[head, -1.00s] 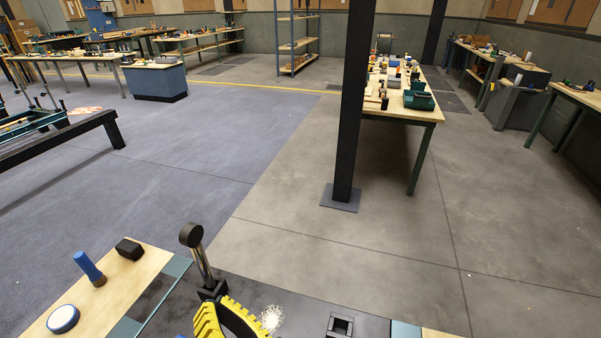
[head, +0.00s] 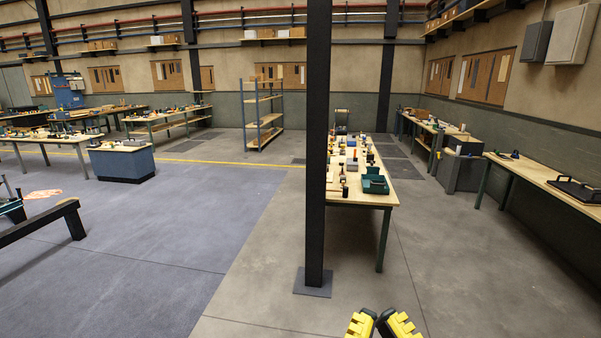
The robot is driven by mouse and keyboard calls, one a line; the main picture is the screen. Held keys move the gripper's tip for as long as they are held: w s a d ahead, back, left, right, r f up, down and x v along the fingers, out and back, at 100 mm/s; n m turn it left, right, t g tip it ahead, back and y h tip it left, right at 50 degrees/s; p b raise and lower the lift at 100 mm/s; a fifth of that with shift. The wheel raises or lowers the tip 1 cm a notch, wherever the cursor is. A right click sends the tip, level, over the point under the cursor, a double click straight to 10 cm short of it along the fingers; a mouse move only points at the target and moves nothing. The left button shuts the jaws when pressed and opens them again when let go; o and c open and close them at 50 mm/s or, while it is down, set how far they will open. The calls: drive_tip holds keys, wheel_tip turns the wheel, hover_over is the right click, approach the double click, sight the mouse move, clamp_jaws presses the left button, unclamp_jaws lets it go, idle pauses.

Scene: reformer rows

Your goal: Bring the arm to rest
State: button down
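My gripper (head: 379,316) shows at the bottom edge of the head view, right of centre. Only the upper ends of its yellow and black fingers are in the picture. The two fingers lie close together at their tips, but the cut-off view does not show clearly whether they are open or shut. I see nothing held between the visible parts. The rest of my arm is out of the picture. Behind the fingers is bare grey floor.
A dark post (head: 317,150) on a floor plate (head: 312,282) stands ahead. Behind it is a long bench (head: 376,196) with a green bin (head: 375,183) and small items. Another bench (head: 560,183) runs along the right wall.

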wheel_tip(320, 180, up, 20)
drive_tip(key=p, duration=1.7)
drive_tip(key=shift+r, duration=0.25)
